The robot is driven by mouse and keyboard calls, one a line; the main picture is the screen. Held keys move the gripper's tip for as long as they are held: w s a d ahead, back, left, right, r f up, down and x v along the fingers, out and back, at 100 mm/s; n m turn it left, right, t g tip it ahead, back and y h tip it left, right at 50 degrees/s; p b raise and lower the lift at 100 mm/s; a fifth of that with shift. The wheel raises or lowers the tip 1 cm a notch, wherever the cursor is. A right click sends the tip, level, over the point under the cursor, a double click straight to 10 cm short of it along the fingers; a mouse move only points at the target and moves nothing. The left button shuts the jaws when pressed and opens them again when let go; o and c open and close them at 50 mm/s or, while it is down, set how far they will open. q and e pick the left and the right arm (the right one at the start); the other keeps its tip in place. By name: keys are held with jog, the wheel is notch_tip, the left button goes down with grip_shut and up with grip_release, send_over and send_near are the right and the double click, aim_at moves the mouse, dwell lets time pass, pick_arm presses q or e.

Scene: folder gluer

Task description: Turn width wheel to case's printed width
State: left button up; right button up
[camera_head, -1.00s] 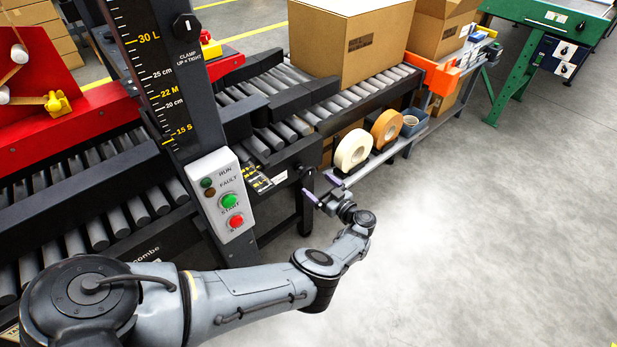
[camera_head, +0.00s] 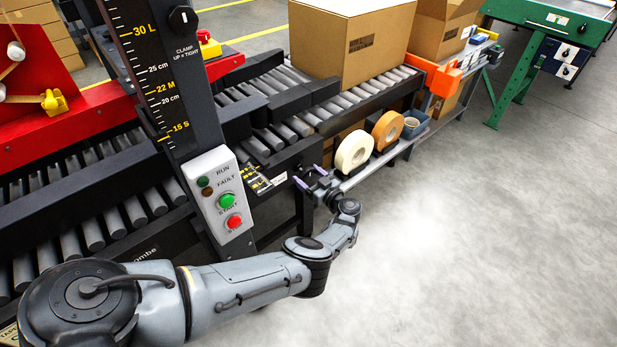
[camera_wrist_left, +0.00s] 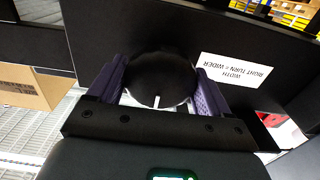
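The width wheel (camera_wrist_left: 158,80) is a round black knob with a white mark, in the left wrist view. A white label (camera_wrist_left: 235,70) beside it reads "WIDTH, RIGHT TURN = WIDER", upside down. My left gripper (camera_head: 311,179) is at the machine's front side in the head view. Its purple fingers lie on either side of the wheel and are spread; I cannot tell whether they touch it. The cardboard case (camera_head: 348,38) sits on the rollers with a dark print (camera_head: 361,43) too small to read. My right gripper is not in view.
A black scale column (camera_head: 160,90) is marked 30 L, 22 M and 15 S, with a clamp knob (camera_head: 183,20). A button panel (camera_head: 220,200) stands below it. Tape rolls (camera_head: 353,151) sit on a shelf right of my gripper. The floor at right is clear.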

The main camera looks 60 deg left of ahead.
pick_arm(q)
jog(key=c, duration=0.5)
jog(key=shift+n, duration=0.4)
